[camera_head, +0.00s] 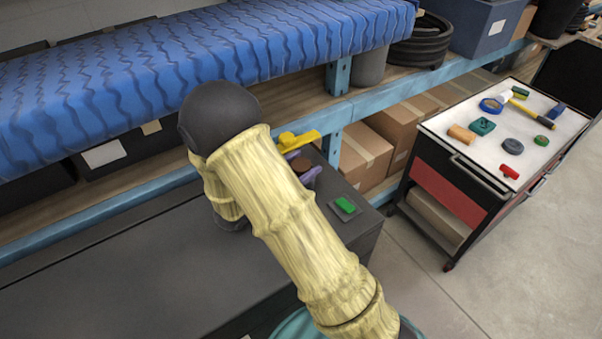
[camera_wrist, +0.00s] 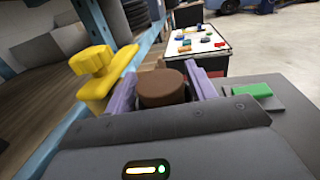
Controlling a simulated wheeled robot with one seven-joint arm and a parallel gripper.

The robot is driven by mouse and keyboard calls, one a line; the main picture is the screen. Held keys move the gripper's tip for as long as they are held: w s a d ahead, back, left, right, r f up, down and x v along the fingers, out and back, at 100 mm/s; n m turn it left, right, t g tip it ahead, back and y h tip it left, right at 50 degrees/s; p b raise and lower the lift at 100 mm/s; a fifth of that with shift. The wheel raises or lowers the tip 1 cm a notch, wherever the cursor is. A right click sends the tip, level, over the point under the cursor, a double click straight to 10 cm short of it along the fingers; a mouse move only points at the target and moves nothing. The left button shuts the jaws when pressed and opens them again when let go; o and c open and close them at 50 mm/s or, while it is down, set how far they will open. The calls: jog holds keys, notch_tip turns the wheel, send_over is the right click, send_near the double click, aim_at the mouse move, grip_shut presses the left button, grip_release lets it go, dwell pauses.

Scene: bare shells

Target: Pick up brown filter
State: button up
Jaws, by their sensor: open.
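The brown filter (camera_wrist: 161,87) is a short round brown piece on the dark bench, in the middle of the wrist view. My gripper (camera_wrist: 160,85) has its two purple fingers apart, one on each side of the filter. I cannot tell whether either finger touches it. In the head view the filter (camera_head: 301,165) shows only as a small brown patch beside the purple fingers (camera_head: 308,174), partly hidden by my arm. The filter's lower part is hidden by my gripper body in the wrist view.
A yellow part (camera_head: 297,140) stands close beside my gripper, left of it in the wrist view. A green block (camera_head: 345,205) lies on a grey plate to the right. A blue-topped shelf (camera_head: 130,85) is behind. A tool cart (camera_head: 440,130) with several items stands right.

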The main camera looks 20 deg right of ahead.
aim_at(301, 164)
jog(key=shift+c, duration=0.4)
jog(key=c, duration=0.7)
jog(key=shift+o, duration=0.2)
jog(key=shift+r, duration=0.15)
notch_tip(301, 164, up, 18)
